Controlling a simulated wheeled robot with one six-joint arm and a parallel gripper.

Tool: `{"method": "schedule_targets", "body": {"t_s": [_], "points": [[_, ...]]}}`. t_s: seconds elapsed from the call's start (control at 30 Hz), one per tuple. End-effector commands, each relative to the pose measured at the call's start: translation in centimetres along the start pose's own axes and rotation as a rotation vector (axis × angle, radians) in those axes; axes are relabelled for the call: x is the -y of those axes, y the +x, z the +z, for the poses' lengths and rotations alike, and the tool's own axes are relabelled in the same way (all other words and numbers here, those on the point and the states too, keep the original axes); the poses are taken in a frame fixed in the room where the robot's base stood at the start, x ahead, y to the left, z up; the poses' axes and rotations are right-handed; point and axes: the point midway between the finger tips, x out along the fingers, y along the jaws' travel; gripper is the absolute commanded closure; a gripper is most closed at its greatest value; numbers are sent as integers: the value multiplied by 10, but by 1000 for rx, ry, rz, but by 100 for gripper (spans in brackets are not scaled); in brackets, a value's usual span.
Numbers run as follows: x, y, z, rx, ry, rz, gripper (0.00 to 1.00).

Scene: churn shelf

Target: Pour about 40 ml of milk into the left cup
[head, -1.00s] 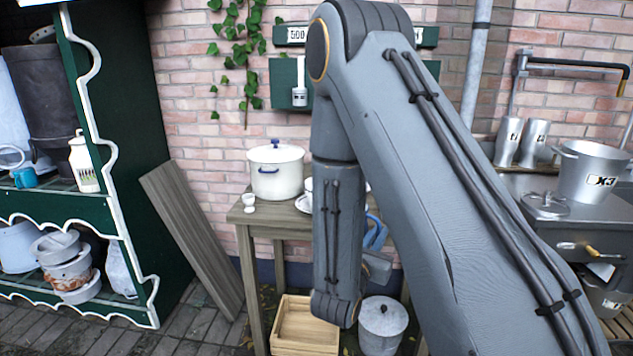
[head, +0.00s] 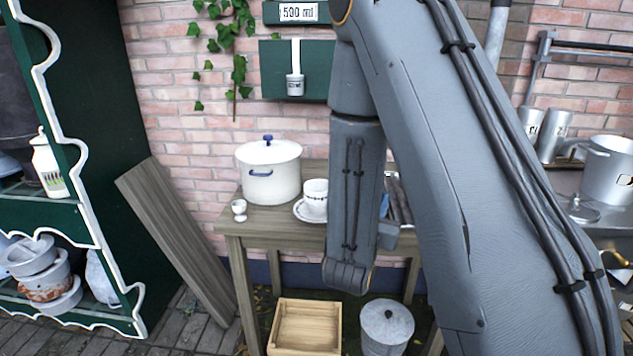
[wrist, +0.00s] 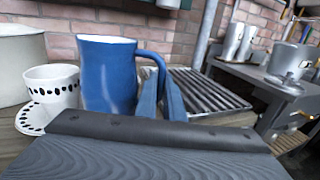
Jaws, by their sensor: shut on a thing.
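A blue jug (wrist: 106,75) stands upright in the wrist view, its pale inside just showing at the rim; I cannot see how much milk is in it. My gripper (wrist: 162,92) is shut on the jug's handle, at the jug's right side. A white cup with dark spots (wrist: 52,86) stands on a spotted saucer (wrist: 32,120) left of the jug. The cup also shows in the head view (head: 315,194), just left of my arm. I see only this one cup. In the head view my arm hides most of the jug.
A white lidded pot (head: 268,175) and an egg cup (head: 239,209) stand left of the cup on the wooden table (head: 270,222). A ribbed rack (wrist: 205,90) lies right of the jug. A wooden crate (head: 306,304) and lidded bin (head: 386,325) sit below.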

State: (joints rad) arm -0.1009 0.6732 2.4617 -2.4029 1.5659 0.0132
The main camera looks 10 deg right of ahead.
Motion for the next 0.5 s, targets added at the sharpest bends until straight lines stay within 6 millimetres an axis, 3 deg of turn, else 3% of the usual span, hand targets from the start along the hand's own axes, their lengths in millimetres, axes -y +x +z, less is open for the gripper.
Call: {"method": "schedule_targets", "body": {"t_s": [0.5], "points": [[-4, -1, 11, -7, -55, 2, 100]]}}
